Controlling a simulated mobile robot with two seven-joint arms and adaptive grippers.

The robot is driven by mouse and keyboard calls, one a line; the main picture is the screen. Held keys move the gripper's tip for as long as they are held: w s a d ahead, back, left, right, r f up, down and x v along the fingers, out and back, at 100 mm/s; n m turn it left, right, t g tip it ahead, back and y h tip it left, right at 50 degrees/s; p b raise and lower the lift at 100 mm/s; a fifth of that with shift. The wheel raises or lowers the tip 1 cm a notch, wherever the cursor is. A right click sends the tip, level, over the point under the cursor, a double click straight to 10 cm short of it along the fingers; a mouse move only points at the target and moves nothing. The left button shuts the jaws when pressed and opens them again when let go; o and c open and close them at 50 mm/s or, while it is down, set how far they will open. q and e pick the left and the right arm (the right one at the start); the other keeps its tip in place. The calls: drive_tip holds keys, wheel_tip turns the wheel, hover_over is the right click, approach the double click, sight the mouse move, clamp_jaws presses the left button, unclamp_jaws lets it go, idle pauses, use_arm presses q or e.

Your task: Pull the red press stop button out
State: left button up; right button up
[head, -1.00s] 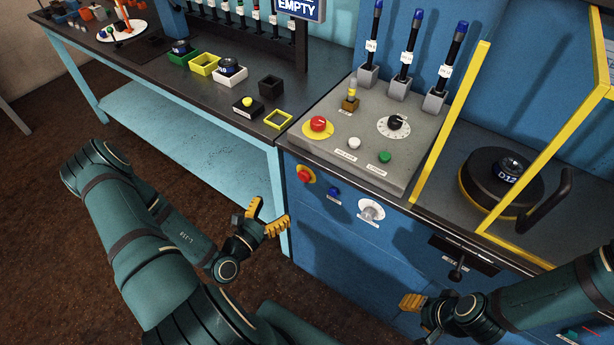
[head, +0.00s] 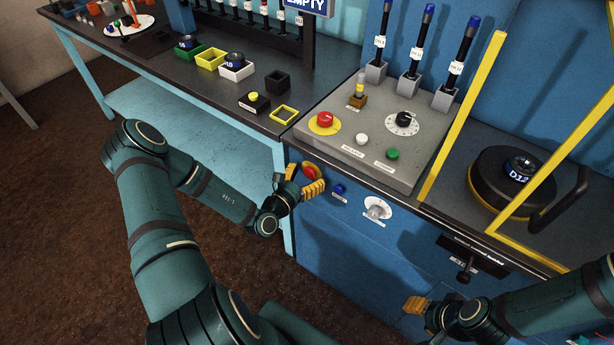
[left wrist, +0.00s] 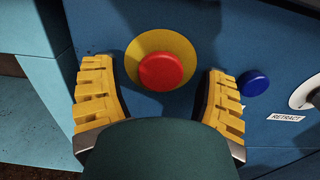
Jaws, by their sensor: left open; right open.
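A red press stop button (head: 309,172) on a yellow round plate sits on the blue front panel of the machine. In the left wrist view the red button (left wrist: 166,71) lies between and just beyond the yellow fingers of my left gripper (left wrist: 161,105). In the head view my left gripper (head: 303,181) is at the button, open, with one finger on each side. I cannot tell whether a finger touches it. My right gripper (head: 422,309) is open and empty, low in front of the machine at the right. A second red button (head: 325,119) on a yellow disc is on the sloped grey top panel.
A black lever (head: 466,271) sticks out further right. The light blue workbench (head: 200,152) stands close on the left.

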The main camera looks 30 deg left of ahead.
use_arm(q)
drive_tip(key=c, duration=1.3)
clamp_jaws()
